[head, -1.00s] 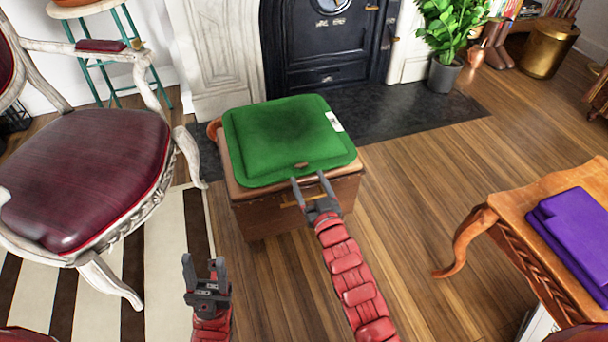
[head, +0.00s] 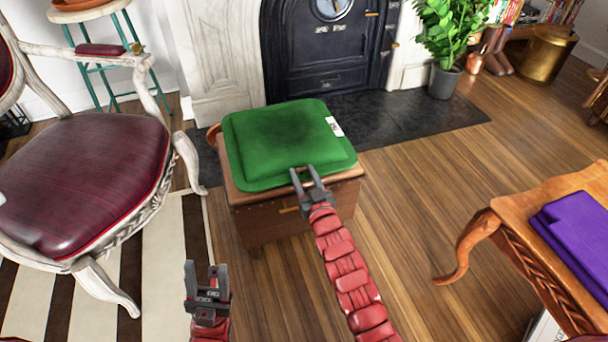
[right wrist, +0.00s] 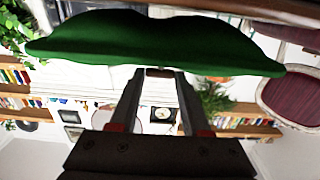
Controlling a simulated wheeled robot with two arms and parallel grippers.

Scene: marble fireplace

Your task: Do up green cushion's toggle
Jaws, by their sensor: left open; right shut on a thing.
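The green cushion (head: 285,135) lies on a brown leather-look box (head: 270,220) in front of the fireplace. A white label shows at its right edge. My right gripper (head: 306,172) is at the cushion's front edge. In the right wrist view the fingertips (right wrist: 158,74) are shut on the small brown toggle (right wrist: 158,72) at the cushion's rim. The fingers hide much of the toggle, and I cannot tell whether it is through a loop. My left gripper (head: 207,268) is open and empty, low at the front left, away from the cushion.
A dark red chair (head: 85,180) stands at the left on a striped rug (head: 170,260). A wooden table (head: 530,215) with a folded purple cloth (head: 580,235) is at the right. A potted plant (head: 440,50) stands behind. The wooden floor right of the box is clear.

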